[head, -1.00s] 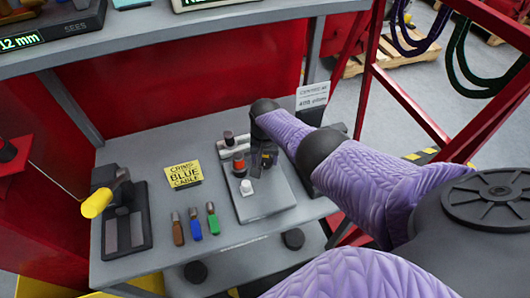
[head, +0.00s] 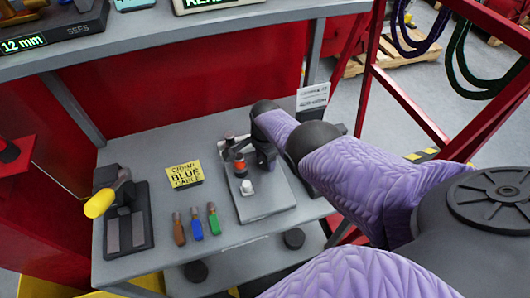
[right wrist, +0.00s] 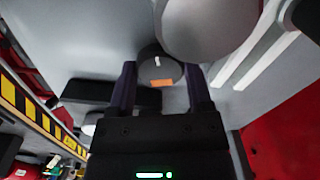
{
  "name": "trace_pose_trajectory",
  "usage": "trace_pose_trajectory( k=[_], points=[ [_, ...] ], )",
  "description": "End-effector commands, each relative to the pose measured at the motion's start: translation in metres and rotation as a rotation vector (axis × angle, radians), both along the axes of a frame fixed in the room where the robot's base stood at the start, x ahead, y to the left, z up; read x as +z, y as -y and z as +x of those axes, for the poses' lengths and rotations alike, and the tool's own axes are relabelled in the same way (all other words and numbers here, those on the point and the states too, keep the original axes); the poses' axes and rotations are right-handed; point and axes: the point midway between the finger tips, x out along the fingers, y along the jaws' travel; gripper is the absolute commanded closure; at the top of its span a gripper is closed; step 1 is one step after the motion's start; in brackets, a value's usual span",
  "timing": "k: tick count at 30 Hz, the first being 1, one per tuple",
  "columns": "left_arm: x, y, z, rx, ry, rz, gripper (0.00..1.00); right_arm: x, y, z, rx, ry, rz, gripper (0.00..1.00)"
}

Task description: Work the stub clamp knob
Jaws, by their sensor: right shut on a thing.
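My right gripper (head: 243,148) is over the back part of the grey fixture plate (head: 268,201), beside a dark-topped knob with a reddish base (head: 229,138). In the right wrist view, its two fingers are on either side of a dark round knob (right wrist: 158,68) with a small white mark and an orange patch, and it is shut on this knob. The fingers hide part of it. An orange knob with a dark top (head: 239,164) stands just in front of the gripper, and a white knob (head: 246,188) stands nearer the front. My left gripper is not in view.
A black device with a yellow lever handle (head: 124,218) is at the far left. A white card (head: 312,95) stands behind my arm. A shelf (head: 180,41) overhangs the back.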

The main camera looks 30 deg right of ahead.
Motion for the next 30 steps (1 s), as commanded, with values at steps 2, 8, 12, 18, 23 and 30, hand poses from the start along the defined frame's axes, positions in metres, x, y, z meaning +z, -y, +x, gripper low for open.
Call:
trace_pose_trajectory(
  k=[2,8,12,18,23,30],
  points=[
    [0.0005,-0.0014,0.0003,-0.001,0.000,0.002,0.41,0.0024,0.0015,0.0024,-0.037,0.008,-0.004,0.94],
    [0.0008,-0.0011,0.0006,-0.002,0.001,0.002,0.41,0.0027,0.0015,0.0027,-0.109,0.009,-0.004,0.94],
    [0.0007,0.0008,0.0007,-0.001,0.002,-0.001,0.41,0.0028,0.0017,0.0028,-0.133,0.009,-0.005,0.94],
    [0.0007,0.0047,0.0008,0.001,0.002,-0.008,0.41,0.0030,0.0019,0.0029,-0.144,0.009,-0.005,0.94],
    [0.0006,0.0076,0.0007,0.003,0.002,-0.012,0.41,0.0031,0.0020,0.0031,-0.144,0.010,-0.005,0.94],
    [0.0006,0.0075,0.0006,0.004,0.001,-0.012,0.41,0.0027,0.0017,0.0026,-0.143,0.008,-0.005,0.10]
  ],
)
